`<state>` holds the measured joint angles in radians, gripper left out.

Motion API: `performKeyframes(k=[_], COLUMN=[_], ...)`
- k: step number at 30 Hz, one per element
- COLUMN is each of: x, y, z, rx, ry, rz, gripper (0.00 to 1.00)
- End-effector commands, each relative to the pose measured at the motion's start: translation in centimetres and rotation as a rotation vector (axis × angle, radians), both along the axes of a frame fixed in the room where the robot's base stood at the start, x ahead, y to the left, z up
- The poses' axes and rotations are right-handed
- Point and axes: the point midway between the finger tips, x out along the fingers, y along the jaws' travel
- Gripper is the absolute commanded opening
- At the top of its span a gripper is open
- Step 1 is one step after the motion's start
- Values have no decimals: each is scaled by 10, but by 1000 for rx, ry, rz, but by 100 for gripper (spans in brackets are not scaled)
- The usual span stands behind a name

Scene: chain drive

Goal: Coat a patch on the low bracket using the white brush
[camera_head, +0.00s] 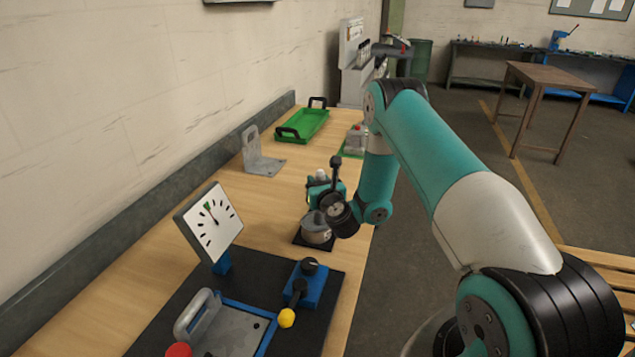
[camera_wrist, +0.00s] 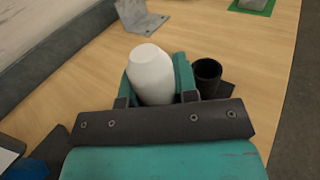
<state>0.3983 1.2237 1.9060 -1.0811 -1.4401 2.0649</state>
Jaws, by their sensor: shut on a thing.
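My gripper (camera_head: 322,183) is shut on the white brush. In the wrist view the brush (camera_wrist: 151,74) shows as a smooth white rounded handle between the teal fingers (camera_wrist: 152,82); its bristles are hidden. In the head view only a small pale top of it (camera_head: 321,175) shows. My gripper is above a grey round pot (camera_head: 316,232) near the table's right edge; I cannot tell whether the brush touches the pot. A grey L-shaped bracket (camera_head: 264,164) with an upright plate stands farther back, apart from my gripper. It also shows in the wrist view (camera_wrist: 145,20).
A green tray (camera_head: 309,126) with black handles lies behind the bracket. A small grey item (camera_head: 356,139) sits on a green mat at the right edge. A dial gauge (camera_head: 211,224) and a fixture (camera_head: 240,328) are in front. Bare wood lies between pot and bracket.

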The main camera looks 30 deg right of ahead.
Motion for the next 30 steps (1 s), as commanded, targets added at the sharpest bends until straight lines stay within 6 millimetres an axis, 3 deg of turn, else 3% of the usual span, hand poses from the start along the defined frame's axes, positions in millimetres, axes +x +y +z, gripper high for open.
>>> performKeyframes(k=[1, 30], x=[-4, -4], y=[1, 2], z=[-10, -18], rx=[-2, -1], ry=[22, 20], rz=[3, 4], gripper=[0, 0])
